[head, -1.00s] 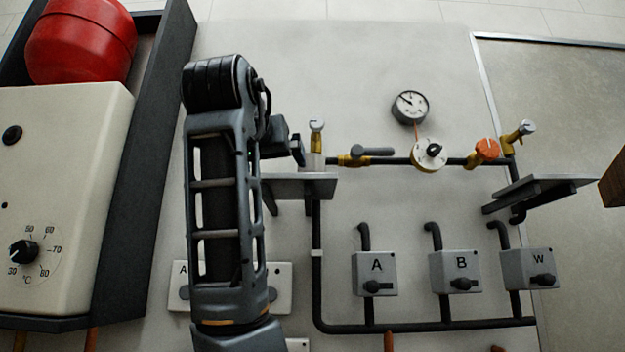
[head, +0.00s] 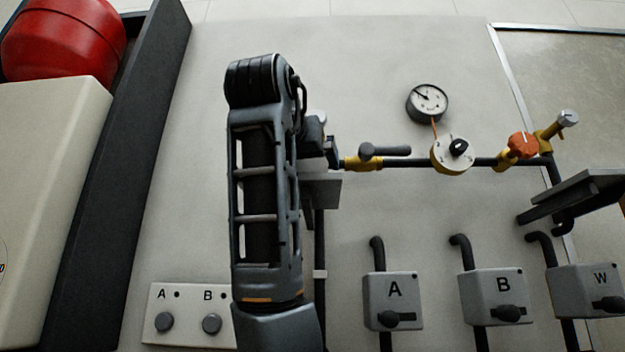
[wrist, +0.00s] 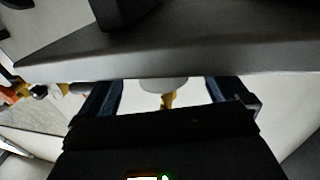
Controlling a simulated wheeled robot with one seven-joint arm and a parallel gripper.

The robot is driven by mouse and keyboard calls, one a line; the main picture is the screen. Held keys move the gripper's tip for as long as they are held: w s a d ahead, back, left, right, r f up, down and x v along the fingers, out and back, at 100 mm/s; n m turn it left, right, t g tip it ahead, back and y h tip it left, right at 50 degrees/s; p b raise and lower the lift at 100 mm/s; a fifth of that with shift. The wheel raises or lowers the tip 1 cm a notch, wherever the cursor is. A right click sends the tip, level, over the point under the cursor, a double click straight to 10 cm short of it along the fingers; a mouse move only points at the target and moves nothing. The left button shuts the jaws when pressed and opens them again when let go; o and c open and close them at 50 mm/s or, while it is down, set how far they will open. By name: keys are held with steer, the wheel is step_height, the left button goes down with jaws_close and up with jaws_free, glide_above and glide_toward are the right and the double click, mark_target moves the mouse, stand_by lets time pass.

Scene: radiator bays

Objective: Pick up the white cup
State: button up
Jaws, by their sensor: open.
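My gripper shows in the wrist view (wrist: 163,98) with its two dark fingers apart and nothing gripped. A pale rounded thing (wrist: 163,84), which looks like part of the white cup, shows between the fingers at the edge of a grey shelf (wrist: 215,58); most of it is hidden. I cannot tell whether the fingers touch it. In the head view my gripper (head: 332,150) is mostly behind my arm, at the small grey wall shelf (head: 322,190). The cup cannot be made out clearly there.
A black pipe with a yellow-ended valve (head: 362,163) runs right from the shelf, below a round gauge (head: 427,102). Grey switch boxes A (head: 393,300) and B (head: 493,297) are below. A second shelf (head: 575,197) juts out at right. A dark cabinet side (head: 120,180) stands left.

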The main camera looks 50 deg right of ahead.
mark_target(308, 168)
steer(key=p+x, duration=0.2)
steer(key=x, duration=0.3)
steer(key=shift+d+f, duration=0.1)
steer(key=shift+f, duration=0.05)
steer(key=c, duration=1.2)
steer(key=shift+b, duration=0.5)
